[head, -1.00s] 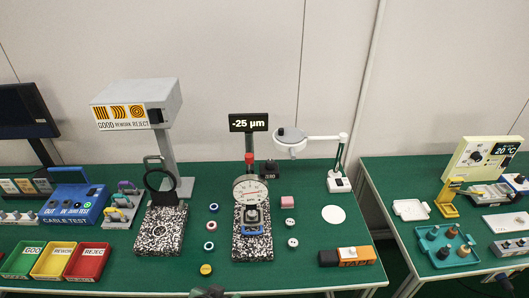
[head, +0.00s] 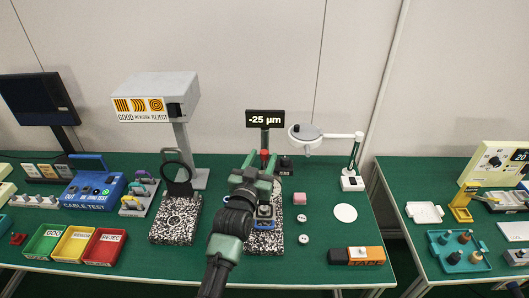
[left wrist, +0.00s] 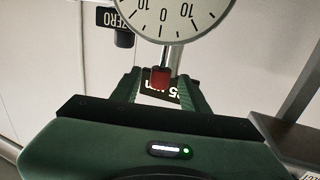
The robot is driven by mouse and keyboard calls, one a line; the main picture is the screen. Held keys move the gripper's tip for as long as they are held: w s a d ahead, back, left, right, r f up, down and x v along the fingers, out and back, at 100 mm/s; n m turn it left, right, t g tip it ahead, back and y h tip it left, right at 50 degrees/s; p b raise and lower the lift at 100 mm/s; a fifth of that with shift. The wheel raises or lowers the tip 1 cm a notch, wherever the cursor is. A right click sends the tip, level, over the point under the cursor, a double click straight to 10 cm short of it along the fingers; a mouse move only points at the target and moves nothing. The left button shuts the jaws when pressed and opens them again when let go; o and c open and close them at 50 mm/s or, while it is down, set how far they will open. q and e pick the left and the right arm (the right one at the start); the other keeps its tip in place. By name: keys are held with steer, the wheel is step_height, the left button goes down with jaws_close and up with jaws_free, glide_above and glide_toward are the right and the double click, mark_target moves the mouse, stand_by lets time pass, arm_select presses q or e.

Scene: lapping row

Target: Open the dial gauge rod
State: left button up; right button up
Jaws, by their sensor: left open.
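The dial gauge stands on a speckled granite base (head: 268,243). In the head view my left gripper (head: 256,158) covers most of its face. The white dial (left wrist: 182,14) shows at the top of the left wrist view, with the red knob (left wrist: 161,77) on its rod. The knob also shows in the head view (head: 264,154) near the fingertips. My left gripper is open, its green fingers (left wrist: 160,88) on either side of the knob in the left wrist view. I cannot tell whether they touch it. My right gripper is not in view.
A display (head: 265,119) reading -25 µm stands behind the gauge. A magnifier lamp (head: 307,134) is to its right, a ring stand (head: 177,185) to its left.

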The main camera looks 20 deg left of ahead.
arm_select(q)
steer(key=shift+w, duration=1.05)
jaws_close()
stand_by(0.7)
